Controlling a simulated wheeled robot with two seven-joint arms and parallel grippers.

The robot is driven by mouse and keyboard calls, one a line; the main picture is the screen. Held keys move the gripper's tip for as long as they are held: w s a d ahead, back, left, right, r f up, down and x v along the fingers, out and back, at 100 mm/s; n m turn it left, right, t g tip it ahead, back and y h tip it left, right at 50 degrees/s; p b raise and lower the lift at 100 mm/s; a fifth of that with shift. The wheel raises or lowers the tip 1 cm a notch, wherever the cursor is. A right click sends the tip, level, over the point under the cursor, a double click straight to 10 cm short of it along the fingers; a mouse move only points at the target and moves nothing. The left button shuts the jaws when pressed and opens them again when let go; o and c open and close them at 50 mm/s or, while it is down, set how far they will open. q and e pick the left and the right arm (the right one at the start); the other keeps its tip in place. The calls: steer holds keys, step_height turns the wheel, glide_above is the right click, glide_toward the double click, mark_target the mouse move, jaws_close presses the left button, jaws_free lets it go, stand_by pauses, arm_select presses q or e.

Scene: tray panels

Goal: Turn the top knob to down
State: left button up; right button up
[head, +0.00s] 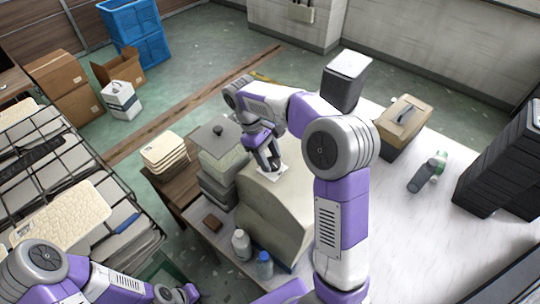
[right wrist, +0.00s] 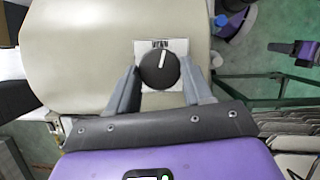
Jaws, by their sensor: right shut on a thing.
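A round black knob (right wrist: 160,68) with a white pointer line sits on a white labelled plate (right wrist: 178,45) on a beige rounded housing (right wrist: 80,50). In the right wrist view the pointer aims almost to the top of the picture, leaning slightly right. My right gripper (right wrist: 160,85) has a finger on each side of the knob and is shut on it. In the head view the right gripper (head: 268,165) is at the top of the beige housing (head: 280,210) and hides the knob. My left gripper (head: 178,293) is low at the left, its jaws unclear.
Two small bottles (head: 242,245) stand beside the housing at the table's front. A cardboard box (head: 402,128), a lying bottle (head: 425,175) and black stacked crates (head: 505,165) are on the white table (head: 385,215). A wire rack (head: 75,175) with trays is at left.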

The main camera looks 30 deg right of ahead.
steer(key=shift+s+a+n+t+h, duration=0.1)
steer(key=shift+n+t+h, duration=0.3)
steer(key=shift+n, duration=1.1)
steer(key=o, duration=1)
steer(key=shift+v, duration=3.8)
steer(key=shift+a, duration=0.1)
